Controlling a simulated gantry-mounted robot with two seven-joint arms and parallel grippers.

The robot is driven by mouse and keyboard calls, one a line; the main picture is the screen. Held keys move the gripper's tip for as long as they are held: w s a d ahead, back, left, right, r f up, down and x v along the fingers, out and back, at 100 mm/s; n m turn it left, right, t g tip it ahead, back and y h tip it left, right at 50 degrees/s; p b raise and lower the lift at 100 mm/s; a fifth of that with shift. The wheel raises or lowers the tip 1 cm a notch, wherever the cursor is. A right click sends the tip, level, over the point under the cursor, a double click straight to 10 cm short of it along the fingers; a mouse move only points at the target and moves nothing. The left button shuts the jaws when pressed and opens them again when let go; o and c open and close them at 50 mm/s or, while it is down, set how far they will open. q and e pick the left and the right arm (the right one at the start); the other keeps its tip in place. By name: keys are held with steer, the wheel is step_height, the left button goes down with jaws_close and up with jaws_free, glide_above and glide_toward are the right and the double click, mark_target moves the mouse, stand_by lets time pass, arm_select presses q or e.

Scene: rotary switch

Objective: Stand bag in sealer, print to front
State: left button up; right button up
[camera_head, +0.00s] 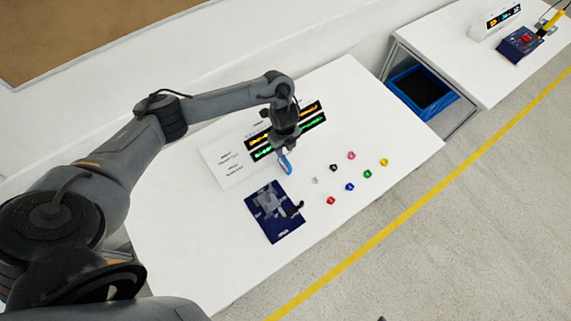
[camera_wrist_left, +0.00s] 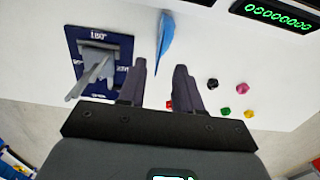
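No bag or sealer can be made out. A dark blue panel (camera_head: 282,228) with a grey rotary handle lies on the white table, and it also shows in the left wrist view (camera_wrist_left: 125,45) with a "180°" mark. My left gripper (camera_head: 284,150) is above the table behind the panel. In the left wrist view its two dark fingers (camera_wrist_left: 160,72) stand apart with a gap between them. A thin blue piece (camera_wrist_left: 166,42) shows beyond the fingertips, in line with the gap; it also shows in the head view (camera_head: 286,164). Whether it touches a finger is unclear. My right gripper is out of view.
Several small coloured knobs, one of them red (camera_head: 331,200), lie right of the panel. A display with yellow and green digits (camera_head: 314,121) stands behind the gripper. A blue bin (camera_head: 445,103) is in the gap between tables. The table's front right is clear.

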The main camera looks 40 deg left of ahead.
mark_target(287, 161)
arm_select(q)
steer(key=shift+a+f, duration=0.15)
steer(key=shift+f, duration=2.3)
jaws_close()
